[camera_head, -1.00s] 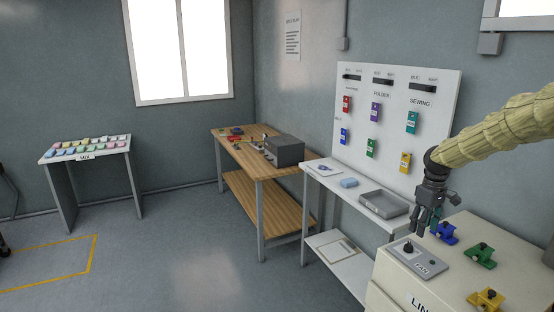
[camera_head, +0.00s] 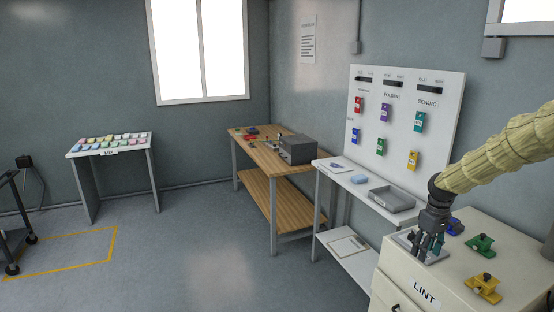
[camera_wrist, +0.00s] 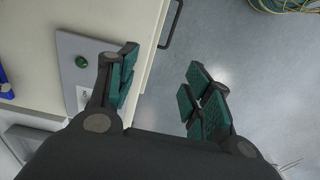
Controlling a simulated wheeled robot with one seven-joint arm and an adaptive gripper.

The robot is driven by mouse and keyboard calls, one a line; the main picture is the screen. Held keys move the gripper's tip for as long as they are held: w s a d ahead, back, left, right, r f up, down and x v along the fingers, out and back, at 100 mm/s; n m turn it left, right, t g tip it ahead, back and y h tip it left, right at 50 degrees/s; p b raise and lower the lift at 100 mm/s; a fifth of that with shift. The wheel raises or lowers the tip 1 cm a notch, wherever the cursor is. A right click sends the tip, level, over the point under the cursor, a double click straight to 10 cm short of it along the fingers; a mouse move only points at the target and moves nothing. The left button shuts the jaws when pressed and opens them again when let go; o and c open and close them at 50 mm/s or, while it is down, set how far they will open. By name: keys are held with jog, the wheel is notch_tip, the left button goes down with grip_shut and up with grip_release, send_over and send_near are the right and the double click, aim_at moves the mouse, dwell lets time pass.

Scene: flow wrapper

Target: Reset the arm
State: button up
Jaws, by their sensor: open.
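My gripper (camera_head: 430,245) hangs fingers-down by the left part of the cream cabinet marked LINT (camera_head: 425,292), in front of a grey switch panel in the head view. The wrist view shows my gripper (camera_wrist: 163,85) with its teal-padded fingers spread apart and nothing between them. The switch panel (camera_wrist: 72,52) with a green knob (camera_wrist: 81,62) lies left of the fingers there, and grey floor (camera_wrist: 225,55) shows beyond the gap. My gripper hides part of the panel in the head view.
Blue (camera_head: 455,227), green (camera_head: 480,244) and yellow (camera_head: 485,288) clamp-like pieces sit on the cabinet top. A white shelf table (camera_head: 335,172) holds a grey tray (camera_head: 391,199). A white board (camera_head: 440,105) with coloured pieces stands behind. Open floor (camera_head: 200,250) lies to the left.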

jog(key=s+a+f+m+b, duration=0.1)
jog(key=s+a+f, duration=0.55)
jog(key=f, duration=0.35)
jog(key=s+a+f, duration=0.6)
jog(key=s+f, duration=0.2)
jog(key=f, duration=0.2)
jog(key=s+a+f+m+b, duration=0.1)
jog(key=s+a+f, duration=0.65)
jog(key=f, duration=0.25)
jog(key=s+a+f+m, duration=0.1)
jog(key=s+f, duration=0.1)
jog(key=s, duration=0.8)
jog(key=s+a+f+m+b, duration=0.1)
jog(key=s+a+f, duration=0.1)
jog(key=s, duration=0.8)
jog(key=s+a+f+m, duration=0.1)
jog(key=s+a+f, duration=0.1)
jog(key=s, duration=0.8)
jog(key=shift+s+a+f+b, duration=0.2)
jog(key=shift+s+f+b, duration=0.1)
jog(key=shift+b, duration=0.1)
